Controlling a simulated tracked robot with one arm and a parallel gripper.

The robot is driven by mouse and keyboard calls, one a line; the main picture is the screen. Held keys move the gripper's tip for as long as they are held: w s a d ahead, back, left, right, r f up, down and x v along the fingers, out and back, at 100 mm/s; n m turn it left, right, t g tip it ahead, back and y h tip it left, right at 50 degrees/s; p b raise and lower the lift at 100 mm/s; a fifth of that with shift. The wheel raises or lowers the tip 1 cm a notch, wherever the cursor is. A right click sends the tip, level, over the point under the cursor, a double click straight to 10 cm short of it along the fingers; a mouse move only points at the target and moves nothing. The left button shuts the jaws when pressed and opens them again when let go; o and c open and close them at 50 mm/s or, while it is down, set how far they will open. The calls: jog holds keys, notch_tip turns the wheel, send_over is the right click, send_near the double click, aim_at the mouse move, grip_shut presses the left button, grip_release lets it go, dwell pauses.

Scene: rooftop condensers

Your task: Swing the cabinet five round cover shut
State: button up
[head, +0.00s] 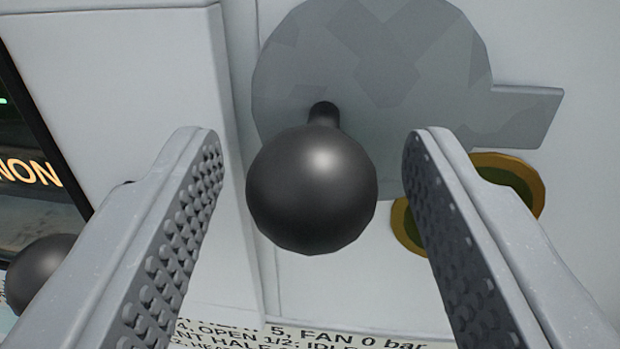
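The round cover (420,70) is a flat grey disc on the pale cabinet face, at the upper middle of the head view. A tab sticks out at its right. A dark ball knob (312,188) on a short stem stands out from its lower part. Behind and below the disc, a brass-coloured ring (519,172) with a green inside shows partly uncovered; my right finger hides part of it. My gripper (312,160) is open, with one finger on each side of the knob and a visible gap to both.
A raised pale panel (130,90) stands close behind my left finger. A dark display (30,180) with orange letters and a second dark ball (38,270) are at the left. Printed text (330,335) runs along the bottom, including "FAN 0 bar".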

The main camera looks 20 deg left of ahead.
jog(key=shift+w+a+f, duration=0.1)
jog(key=shift+w+f, duration=0.2)
jog(key=shift+w, duration=0.1)
jog(key=b+v, duration=0.3)
jog(key=v, duration=1.1)
jog(key=shift+s+r, duration=0.3)
jog(key=shift+s, duration=0.05)
jog(key=shift+w+d+r+n+y+b, duration=0.1)
jog(key=shift+w+d+n+y+b, duration=0.1)
jog(key=shift+w+n+b, duration=0.3)
jog(key=shift+w+d+r+n+y+b, duration=0.1)
jog(key=shift+w+n+y+b, duration=0.25)
jog(key=shift+n, duration=0.35)
jog(key=x, duration=0.4)
jog(key=p+x, duration=0.1)
jog(key=x, duration=0.3)
jog(key=p+x, duration=0.1)
jog(key=x, duration=0.3)
jog(key=shift+a+f, duration=0.15)
jog(key=shift+f, duration=0.05)
jog(key=shift+w+a+f, duration=0.1)
jog(key=shift+w+a, duration=0.15)
jog(key=shift+w, duration=0.35)
